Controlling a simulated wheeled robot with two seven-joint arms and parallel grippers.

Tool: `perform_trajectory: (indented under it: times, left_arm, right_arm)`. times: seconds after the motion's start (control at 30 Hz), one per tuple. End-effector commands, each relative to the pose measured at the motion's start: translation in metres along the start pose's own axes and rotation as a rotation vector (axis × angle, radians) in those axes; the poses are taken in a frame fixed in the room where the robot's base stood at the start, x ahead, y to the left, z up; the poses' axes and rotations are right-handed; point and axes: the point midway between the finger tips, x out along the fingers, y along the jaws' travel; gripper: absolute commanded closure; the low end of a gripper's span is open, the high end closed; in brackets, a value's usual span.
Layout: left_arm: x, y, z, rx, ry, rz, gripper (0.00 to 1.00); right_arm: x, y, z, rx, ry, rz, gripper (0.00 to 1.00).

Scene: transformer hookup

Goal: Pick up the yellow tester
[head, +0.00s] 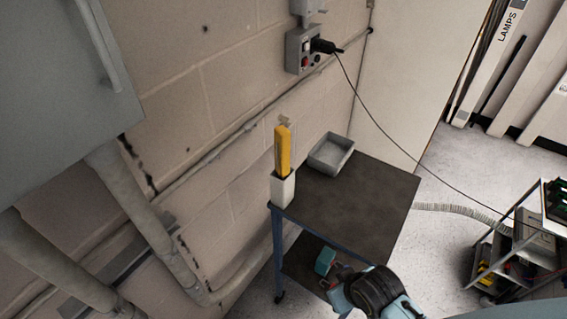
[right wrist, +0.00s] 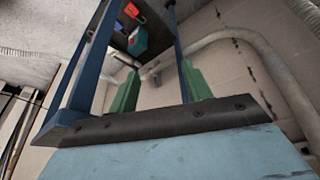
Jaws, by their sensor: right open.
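The tester does not show in the right wrist view. My left gripper is in neither view.
The blue-legged table (head: 345,205) has a grey tray (head: 331,153) at its back and a clear middle. A teal item (head: 325,261) lies on its lower shelf. A cable (head: 385,135) runs from the wall socket (head: 300,50) to a shelved cart (head: 495,262) at right.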

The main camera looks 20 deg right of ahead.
Motion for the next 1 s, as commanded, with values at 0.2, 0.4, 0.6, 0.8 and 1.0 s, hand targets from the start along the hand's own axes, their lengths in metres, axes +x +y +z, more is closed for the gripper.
perform_trajectory:
  times: [0.2,0.4,0.6,0.8,1.0]
  left_arm:
    - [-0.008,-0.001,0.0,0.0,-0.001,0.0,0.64]
    - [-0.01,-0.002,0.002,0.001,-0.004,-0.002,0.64]
    - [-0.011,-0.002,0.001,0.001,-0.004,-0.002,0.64]
    - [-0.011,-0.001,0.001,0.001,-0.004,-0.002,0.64]
    - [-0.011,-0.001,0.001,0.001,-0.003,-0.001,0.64]
  right_arm:
    - [-0.088,0.015,-0.092,-0.003,0.261,0.025,0.51]
    - [-0.152,0.019,-0.198,-0.017,0.673,-0.026,0.51]
    - [-0.197,0.011,-0.244,-0.038,0.88,-0.103,0.51]
    - [-0.186,0.006,-0.269,-0.037,0.905,-0.117,0.51]
    - [-0.163,0.002,-0.297,-0.037,0.903,-0.116,0.51]
